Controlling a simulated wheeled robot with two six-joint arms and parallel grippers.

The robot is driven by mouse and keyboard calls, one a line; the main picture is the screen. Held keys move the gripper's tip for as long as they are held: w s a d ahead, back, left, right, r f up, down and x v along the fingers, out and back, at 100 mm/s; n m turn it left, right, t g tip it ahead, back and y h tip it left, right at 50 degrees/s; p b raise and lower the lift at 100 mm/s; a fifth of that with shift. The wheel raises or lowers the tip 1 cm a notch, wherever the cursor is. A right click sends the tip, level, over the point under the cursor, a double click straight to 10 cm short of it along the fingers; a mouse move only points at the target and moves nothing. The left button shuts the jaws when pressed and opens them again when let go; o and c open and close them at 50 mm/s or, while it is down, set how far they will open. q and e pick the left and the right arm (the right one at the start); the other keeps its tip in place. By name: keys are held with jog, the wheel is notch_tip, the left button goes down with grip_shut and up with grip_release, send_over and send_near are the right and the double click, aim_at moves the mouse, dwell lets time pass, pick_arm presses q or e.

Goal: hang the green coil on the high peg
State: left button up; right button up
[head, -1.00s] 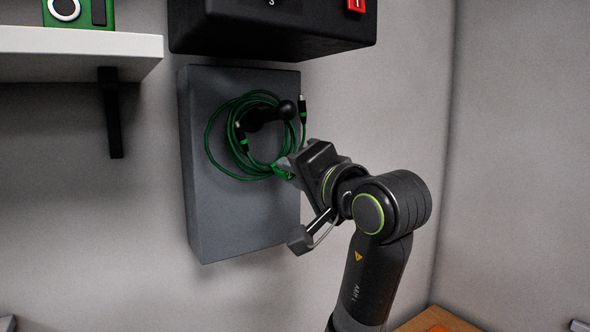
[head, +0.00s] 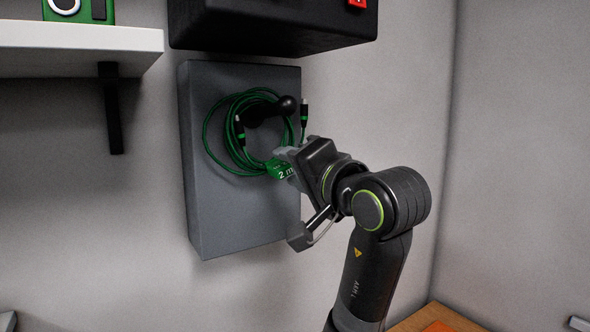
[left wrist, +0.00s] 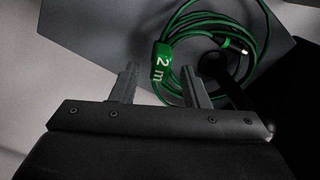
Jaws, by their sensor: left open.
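The green coil (head: 228,165) hangs on the black high peg (head: 265,112) on the grey panel. Its loop goes around the peg, behind the peg's round end. Two cable ends with plugs hang at its left and right sides. Its green "2 m" tag (head: 281,170) is at the coil's lower right. My left gripper (head: 285,154) is right beside the tag. In the left wrist view its two fingers (left wrist: 160,84) are apart, and the tag (left wrist: 161,66) shows just beyond and between their tips. Whether a finger touches the tag I cannot tell. My right gripper is not in view.
The grey panel (head: 215,220) is on the wall. A black box (head: 270,25) with a red label sits right above it. A white shelf (head: 80,50) on a black bracket is at the left, with a green item on it. Free room lies to the right of my arm.

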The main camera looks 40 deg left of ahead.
pick_arm(q)
jog(key=shift+d, duration=0.1)
jog(key=shift+d+f, duration=0.1)
jog(key=shift+d, duration=0.05)
jog(key=b+v, duration=0.7)
jog(key=v, duration=1)
jog(key=shift+b, duration=0.3)
